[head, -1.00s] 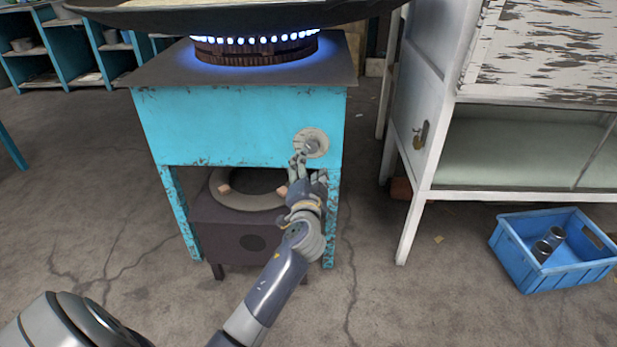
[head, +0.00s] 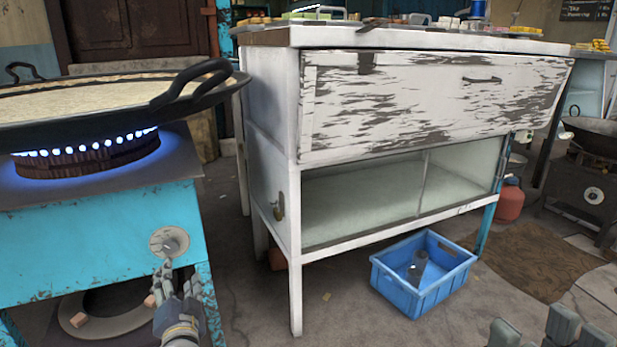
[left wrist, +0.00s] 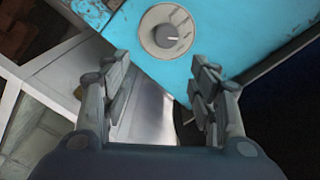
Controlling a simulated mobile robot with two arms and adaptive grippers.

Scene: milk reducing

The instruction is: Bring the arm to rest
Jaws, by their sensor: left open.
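My left gripper (head: 180,280) is at the lower left of the head view, just below the round stove knob (head: 169,242) on the turquoise stove (head: 85,245). In the left wrist view its fingers (left wrist: 162,65) are apart with nothing between them. The knob (left wrist: 166,34) shows beyond the fingertips there, and I see no contact with it. My right gripper (head: 540,332) shows only its fingertips at the lower right edge of the head view. They are apart, with nothing seen between them.
Blue flames (head: 90,148) burn under a wide black pan (head: 220,80) of pale liquid. A worn white cabinet (head: 293,200) stands to the right. Some floor between stove and crate is clear.

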